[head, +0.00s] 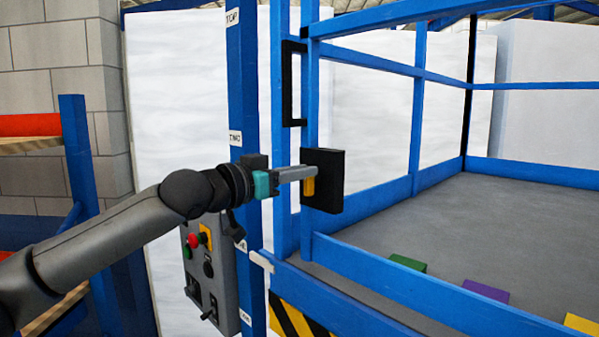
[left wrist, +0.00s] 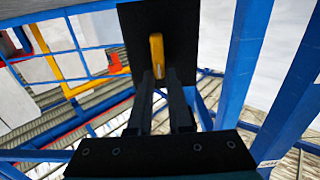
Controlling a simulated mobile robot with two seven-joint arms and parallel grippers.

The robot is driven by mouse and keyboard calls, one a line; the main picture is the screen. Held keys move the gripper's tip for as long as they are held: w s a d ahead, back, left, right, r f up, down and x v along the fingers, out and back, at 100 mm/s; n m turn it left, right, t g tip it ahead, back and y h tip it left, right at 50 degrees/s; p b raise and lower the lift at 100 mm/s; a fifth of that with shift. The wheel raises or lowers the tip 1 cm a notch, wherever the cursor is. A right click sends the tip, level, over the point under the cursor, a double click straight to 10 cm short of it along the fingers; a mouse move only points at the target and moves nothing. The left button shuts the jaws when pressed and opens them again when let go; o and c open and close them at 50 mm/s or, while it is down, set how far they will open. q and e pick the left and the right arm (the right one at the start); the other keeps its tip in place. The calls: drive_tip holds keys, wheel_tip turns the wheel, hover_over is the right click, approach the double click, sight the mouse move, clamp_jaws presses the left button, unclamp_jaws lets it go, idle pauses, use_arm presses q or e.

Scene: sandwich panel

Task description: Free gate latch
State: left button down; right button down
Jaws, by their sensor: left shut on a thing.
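The gate latch is a black plate (head: 329,160) with a yellow handle (head: 308,186), mounted on the blue gate post. In the left wrist view the black plate (left wrist: 135,25) fills the top middle and the yellow handle (left wrist: 157,55) stands out from it. My left gripper (head: 300,174) reaches in from the left and is shut on the yellow handle, with its fingertips close to the plate. In the left wrist view its two dark fingers (left wrist: 160,85) lie on either side of the handle's lower end. My right gripper is not in view.
A black vertical pull handle (head: 288,82) sits on the gate above the latch. A grey control box (head: 222,268) with red and green buttons hangs below my arm. Blue rails enclose a grey platform (head: 480,225) with green, purple and yellow blocks near its front edge.

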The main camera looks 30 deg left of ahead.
use_arm(q)
drive_tip(key=shift+m, duration=0.3)
drive_tip(key=m, duration=0.1)
drive_tip(key=m+p, duration=0.1)
drive_tip(key=m, duration=0.1)
drive_tip(key=shift+s+d, duration=0.1)
drive_tip(key=shift+d, duration=0.3)
drive_tip(key=m, duration=0.1)
drive_tip(key=m+p, duration=0.1)
drive_tip(key=m, duration=0.3)
drive_tip(key=shift+s+d+f+p, duration=0.1)
drive_tip(key=shift+d+f+p, duration=0.2)
drive_tip(key=shift+d+p, duration=0.1)
drive_tip(key=m, duration=0.3)
drive_tip(key=f+m+p, duration=0.1)
drive_tip(key=m, duration=0.1)
drive_tip(key=shift+d, duration=0.35)
drive_tip(key=shift+s+f+m+p, duration=0.1)
drive_tip(key=shift+f+m+p, duration=0.15)
drive_tip(key=shift+m, duration=0.8)
drive_tip(key=shift+f+m+p, duration=0.2)
drive_tip(key=shift+m, duration=0.85)
drive_tip(key=c, duration=0.8)
unclamp_jaws()
drive_tip(key=shift+c, duration=0.2)
